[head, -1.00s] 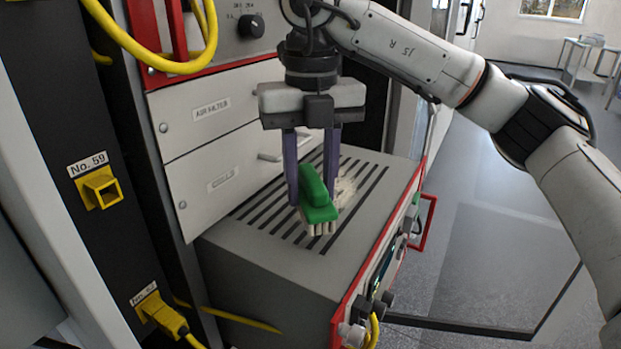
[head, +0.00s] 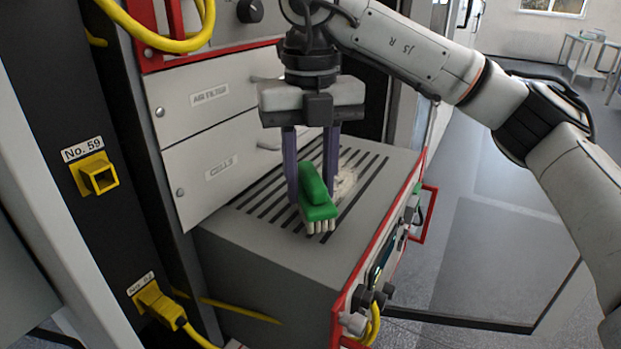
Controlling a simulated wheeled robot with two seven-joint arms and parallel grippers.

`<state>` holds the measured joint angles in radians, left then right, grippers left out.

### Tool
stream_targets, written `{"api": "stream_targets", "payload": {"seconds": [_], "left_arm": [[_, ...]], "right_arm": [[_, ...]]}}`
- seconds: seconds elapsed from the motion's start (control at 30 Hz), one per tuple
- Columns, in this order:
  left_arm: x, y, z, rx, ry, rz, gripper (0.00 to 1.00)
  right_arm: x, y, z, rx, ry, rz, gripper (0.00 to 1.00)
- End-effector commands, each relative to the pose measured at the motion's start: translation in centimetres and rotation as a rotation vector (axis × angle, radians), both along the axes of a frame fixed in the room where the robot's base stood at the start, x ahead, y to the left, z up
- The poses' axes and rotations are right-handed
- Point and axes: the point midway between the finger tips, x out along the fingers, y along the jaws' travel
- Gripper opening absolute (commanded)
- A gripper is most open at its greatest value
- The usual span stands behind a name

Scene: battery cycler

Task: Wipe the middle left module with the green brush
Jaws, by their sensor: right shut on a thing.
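The green brush (head: 316,193) has pale bristles pointing down. My right gripper (head: 311,190) is shut on it, with one finger on each side. The brush is over the slotted grey top of the pulled-out module (head: 230,252), with its bristles at or just above the slots; I cannot tell if they touch. A pale dusty patch (head: 347,181) lies on the slots just right of the brush, partly hidden by the gripper finger. My left gripper is not in view.
Panels labelled AIR FILTER (head: 207,95) and CELLS stand behind the module. A red handle (head: 427,212), knobs and cables are on its front. Yellow sockets (head: 98,178) sit on the dark post at left. Open floor lies to the right.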

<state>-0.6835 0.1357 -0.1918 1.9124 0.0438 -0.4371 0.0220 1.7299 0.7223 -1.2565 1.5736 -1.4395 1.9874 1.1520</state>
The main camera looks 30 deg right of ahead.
Motion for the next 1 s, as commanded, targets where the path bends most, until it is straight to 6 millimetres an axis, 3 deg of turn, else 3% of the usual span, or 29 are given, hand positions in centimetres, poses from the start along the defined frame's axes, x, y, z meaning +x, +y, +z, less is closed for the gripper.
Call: {"api": "stream_targets", "payload": {"seconds": [1.0], "left_arm": [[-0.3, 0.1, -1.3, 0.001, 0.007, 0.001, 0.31]], "right_arm": [[0.1, -0.2, -1.7, 0.001, 0.0, -0.002, 0.14]]}}
